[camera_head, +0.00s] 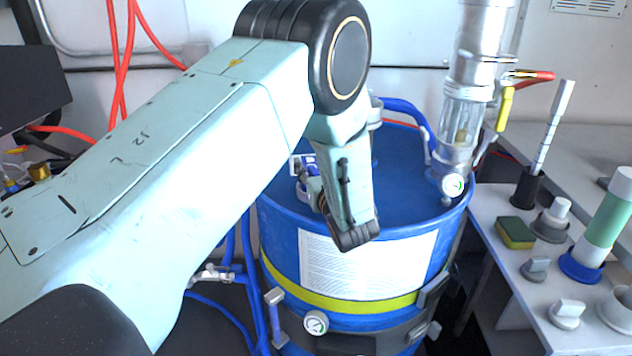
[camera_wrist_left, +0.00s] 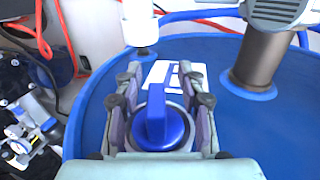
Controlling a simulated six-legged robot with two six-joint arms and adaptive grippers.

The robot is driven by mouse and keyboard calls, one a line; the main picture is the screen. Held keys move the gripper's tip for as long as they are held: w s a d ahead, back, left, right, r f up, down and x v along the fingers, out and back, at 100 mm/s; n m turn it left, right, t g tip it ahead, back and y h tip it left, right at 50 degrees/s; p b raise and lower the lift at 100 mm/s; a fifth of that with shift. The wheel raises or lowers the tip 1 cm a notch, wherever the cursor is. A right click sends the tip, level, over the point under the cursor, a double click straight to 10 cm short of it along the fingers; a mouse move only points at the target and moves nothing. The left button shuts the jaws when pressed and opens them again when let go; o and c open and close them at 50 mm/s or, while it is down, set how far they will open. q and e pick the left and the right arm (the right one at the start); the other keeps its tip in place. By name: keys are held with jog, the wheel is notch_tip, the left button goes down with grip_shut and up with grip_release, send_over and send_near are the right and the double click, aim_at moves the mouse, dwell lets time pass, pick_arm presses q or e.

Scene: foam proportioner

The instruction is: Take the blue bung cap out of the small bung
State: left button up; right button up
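The blue bung cap (camera_wrist_left: 160,128), a round cap with an upright grip bar, sits at the small bung on top of the blue drum (camera_wrist_left: 95,110). In the left wrist view my left gripper (camera_wrist_left: 161,76) has its two fingers apart, one on each side of the cap. A gap shows between the fingers and the grip bar; whether they touch the cap's rim is unclear. In the head view my left gripper (camera_head: 312,190) is low over the drum's left part, and my arm mostly hides the cap. My right gripper is not in view.
A clear-bodied pump tube (camera_head: 463,110) with a gauge stands at the drum's right side. A grey bench (camera_head: 500,215) at right holds a sponge (camera_head: 515,233), several caps and a green-and-white cylinder (camera_head: 603,220). Blue and red hoses run around the drum.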

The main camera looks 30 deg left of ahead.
pick_arm(q)
jog(key=shift+s+r, duration=0.25)
jog(key=shift+s, duration=0.15)
jog(key=c, duration=0.3)
jog(key=shift+a, duration=0.1)
jog(key=shift+c, duration=0.8)
jog(key=shift+w+f, duration=0.25)
jog(key=shift+w, duration=0.05)
grip_shut()
jog(key=shift+r, duration=0.1)
jog(key=shift+s, duration=0.1)
